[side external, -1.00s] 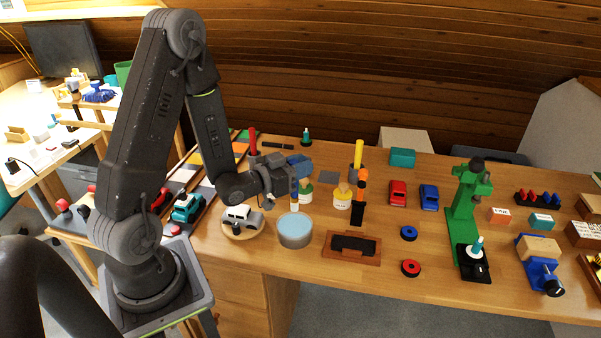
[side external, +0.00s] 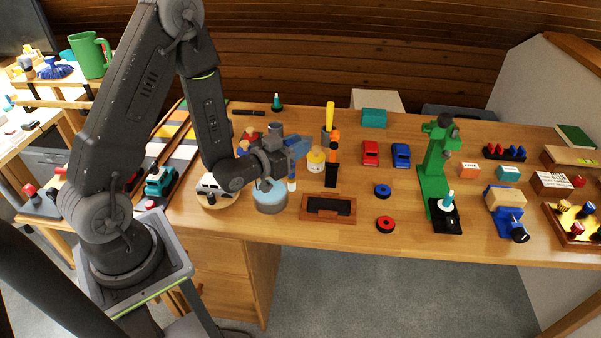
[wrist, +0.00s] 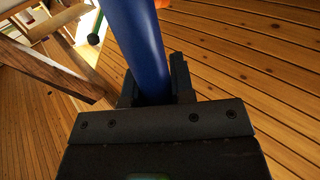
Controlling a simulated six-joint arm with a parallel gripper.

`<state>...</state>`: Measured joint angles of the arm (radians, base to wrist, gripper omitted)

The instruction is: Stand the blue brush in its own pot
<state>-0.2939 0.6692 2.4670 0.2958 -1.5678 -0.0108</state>
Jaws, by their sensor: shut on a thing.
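My gripper (side external: 292,155) is shut on the blue brush (side external: 292,170), right of and above a round tin of light blue liquid (side external: 270,193). The brush hangs roughly upright with a pale lower part. In the wrist view its blue handle (wrist: 142,45) runs up between the dark fingers of my gripper (wrist: 157,90). A red brush (side external: 249,132) shows partly behind my arm. I cannot make out the blue brush's own pot; my gripper hides part of the table.
A brown tray with a black pad (side external: 313,214) lies in front.

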